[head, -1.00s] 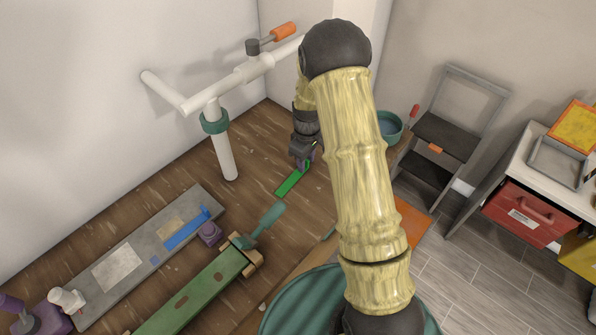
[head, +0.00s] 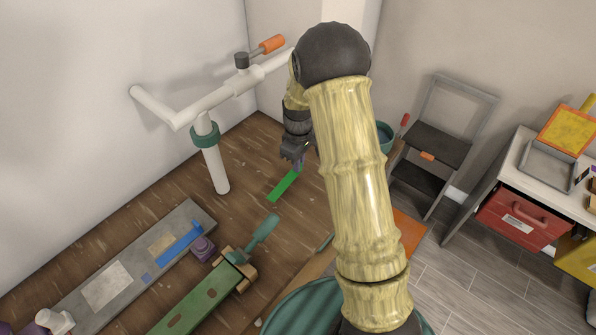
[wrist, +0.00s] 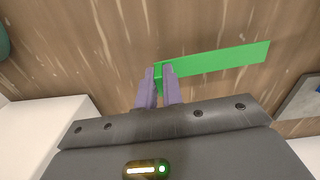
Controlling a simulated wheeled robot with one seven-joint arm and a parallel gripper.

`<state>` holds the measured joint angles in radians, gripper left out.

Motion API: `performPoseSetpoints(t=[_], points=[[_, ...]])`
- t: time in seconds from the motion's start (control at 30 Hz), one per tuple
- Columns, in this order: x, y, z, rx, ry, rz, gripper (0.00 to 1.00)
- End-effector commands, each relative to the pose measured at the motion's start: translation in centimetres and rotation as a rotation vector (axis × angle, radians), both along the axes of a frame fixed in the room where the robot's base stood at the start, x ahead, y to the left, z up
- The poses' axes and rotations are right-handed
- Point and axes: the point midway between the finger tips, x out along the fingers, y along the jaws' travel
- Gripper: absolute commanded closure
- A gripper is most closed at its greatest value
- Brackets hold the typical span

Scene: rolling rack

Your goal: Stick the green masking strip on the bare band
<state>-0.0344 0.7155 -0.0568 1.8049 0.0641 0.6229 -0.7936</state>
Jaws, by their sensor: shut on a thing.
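My gripper (head: 298,166) is shut on one end of the green masking strip (head: 284,186). The strip is flat and straight and appears held above the wooden surface. In the wrist view, the purple fingers (wrist: 158,82) pinch the strip's left end, and the rest of the strip (wrist: 215,60) reaches out to the right. A grey board (head: 185,224) lies at the lower left in the head view, apart from the strip. It carries a blue strip (head: 181,243), a tan patch (head: 161,244) and a pale rectangle (head: 107,287). I cannot tell which area is the bare band.
A white pipe (head: 215,165) with a green collar stands left of my gripper. A green slotted bar (head: 200,299) in a wooden clamp and a purple block (head: 202,248) are near the board. A step stool (head: 438,145) and a red drawer box (head: 520,214) are at right.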

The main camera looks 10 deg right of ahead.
Motion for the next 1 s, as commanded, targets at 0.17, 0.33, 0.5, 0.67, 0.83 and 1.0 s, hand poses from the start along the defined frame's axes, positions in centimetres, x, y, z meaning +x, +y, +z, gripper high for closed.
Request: performPoseSetpoints(t=[0.17,0.33,0.5,0.67,0.83,1.0], points=[[0.1,0.0,3.6,0.001,-0.006,-0.002,1.0],[0.1,0.0,5.6,0.0,-0.003,0.0,1.0],[0.0,0.0,6.1,0.0,0.0,0.0,1.0],[0.0,0.0,6.0,0.0,0.0,0.0,1.0],[0.0,0.0,6.0,0.0,0.0,-0.001,1.0],[0.0,0.0,6.2,0.0,0.0,-0.001,1.0]])
